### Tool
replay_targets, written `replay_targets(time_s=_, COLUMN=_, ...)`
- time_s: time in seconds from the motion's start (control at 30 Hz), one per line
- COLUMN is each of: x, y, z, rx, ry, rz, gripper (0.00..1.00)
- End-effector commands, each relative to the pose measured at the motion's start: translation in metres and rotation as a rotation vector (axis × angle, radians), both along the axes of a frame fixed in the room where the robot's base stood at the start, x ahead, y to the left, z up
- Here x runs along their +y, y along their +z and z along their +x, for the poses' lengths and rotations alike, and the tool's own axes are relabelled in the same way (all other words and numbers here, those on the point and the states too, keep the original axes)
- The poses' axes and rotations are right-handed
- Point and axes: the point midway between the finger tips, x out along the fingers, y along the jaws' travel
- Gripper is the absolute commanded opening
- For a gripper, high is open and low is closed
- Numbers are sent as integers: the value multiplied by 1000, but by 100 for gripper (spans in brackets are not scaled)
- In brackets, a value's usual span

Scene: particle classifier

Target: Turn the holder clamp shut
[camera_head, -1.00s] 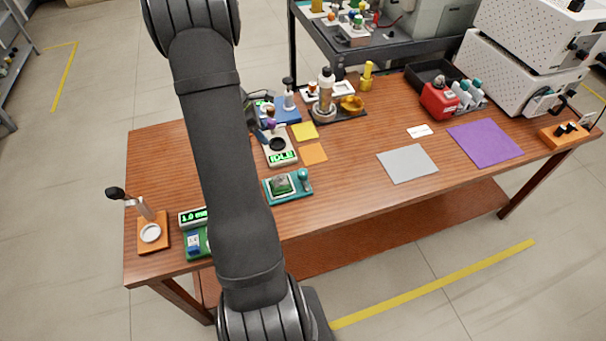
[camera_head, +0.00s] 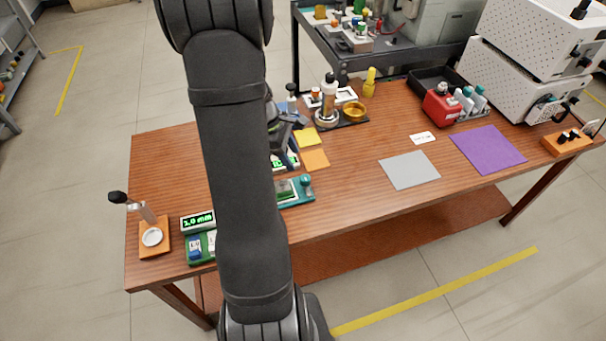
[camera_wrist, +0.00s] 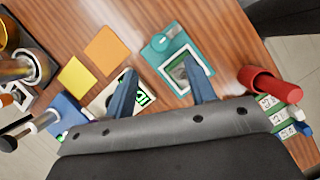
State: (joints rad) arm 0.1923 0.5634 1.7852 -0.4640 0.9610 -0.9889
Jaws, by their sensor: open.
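The teal holder (camera_head: 297,201) lies on the wooden table near its front edge, partly behind my arm. It holds a dark green piece in a pale frame and has a round teal knob (camera_head: 306,181), which I take for the clamp. In the wrist view the holder (camera_wrist: 158,58) is just beyond my fingers, with its knob (camera_wrist: 160,42) at its far left corner. My gripper (camera_wrist: 159,65) is open and empty. Its right finger overlaps the framed piece in the picture, its left finger the display device. In the head view my gripper (camera_head: 280,128) is partly hidden behind my arm.
A device with a green display (camera_wrist: 138,99) stands beside the holder. Yellow (camera_wrist: 74,74) and orange (camera_wrist: 106,47) pads lie nearby. A red cylinder (camera_wrist: 268,83) is at right in the wrist view. A grey mat (camera_head: 409,170) and purple mat (camera_head: 488,149) lie farther right.

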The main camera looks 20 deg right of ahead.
Motion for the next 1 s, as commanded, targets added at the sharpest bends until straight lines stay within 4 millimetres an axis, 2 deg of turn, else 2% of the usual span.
replay_targets(time_s=0.03, x=-4, y=-12, z=-3, rx=5, ry=-1, rz=1, gripper=51)
replay_targets(time_s=0.2, x=-17, y=-46, z=-10, rx=5, ry=-1, rz=1, gripper=51)
replay_targets(time_s=0.4, x=-27, y=-73, z=-14, rx=2, ry=-1, rz=1, gripper=51)
replay_targets(time_s=0.6, x=-31, y=-85, z=-16, rx=0, ry=1, rz=0, gripper=51)
replay_targets(time_s=0.87, x=-31, y=-85, z=-16, rx=-1, ry=1, rz=1, gripper=51)
replay_targets(time_s=1.0, x=-31, y=-85, z=-16, rx=-1, ry=1, rz=1, gripper=27)
